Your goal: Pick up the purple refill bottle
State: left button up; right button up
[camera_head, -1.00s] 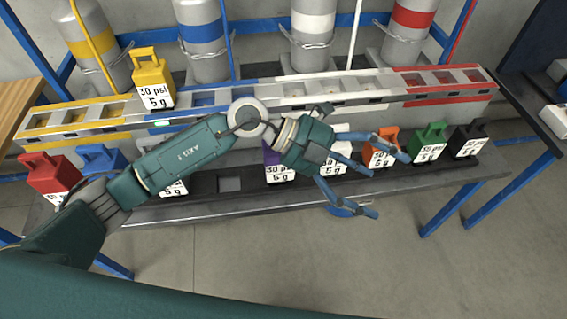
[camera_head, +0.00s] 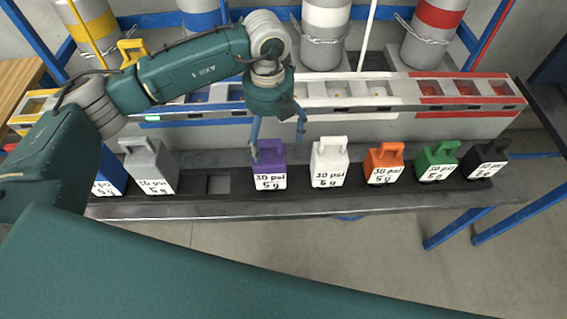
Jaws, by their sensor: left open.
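The purple refill bottle (camera_head: 269,169) stands upright in the lower rack, with a white label reading 30 psi 5 g on its front. My left gripper (camera_head: 278,150) points down just above and behind it, with its fingers spread open. One finger overlaps the left side of the bottle's handle in the picture; I cannot tell whether it touches. The other finger is to the right of the handle. Nothing is held. My right gripper is not in view.
A grey bottle (camera_head: 151,167) and an empty slot (camera_head: 219,184) are left of the purple one. White (camera_head: 330,164), orange (camera_head: 384,165), green (camera_head: 437,163) and black (camera_head: 488,160) bottles stand to the right. A coloured charging rail (camera_head: 400,105) and gas cylinders (camera_head: 325,40) are behind.

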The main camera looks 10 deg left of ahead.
aim_at(269, 154)
pick_arm(q)
jog(key=shift+f+p, duration=0.35)
jog(key=shift+f, duration=0.6)
jog(key=f, duration=0.2)
jog(key=f+p, duration=0.1)
jog(key=shift+s+a+f, duration=0.2)
jog(key=shift+s+a, duration=0.05)
jog(key=shift+s, duration=0.05)
jog(key=f, duration=0.1)
jog(key=f+p, duration=0.1)
jog(key=f, duration=0.1)
jog(key=f+p, duration=0.1)
jog(key=shift+w+a+f, duration=0.15)
jog(key=shift+a+f, duration=0.1)
jog(key=shift+f, duration=0.3)
jog(key=shift+c, duration=0.8)
jog(key=c, duration=1.7)
jog(key=shift+w+d+r, duration=0.1)
jog(key=shift+w+r, duration=0.05)
jog(key=shift+c, duration=1)
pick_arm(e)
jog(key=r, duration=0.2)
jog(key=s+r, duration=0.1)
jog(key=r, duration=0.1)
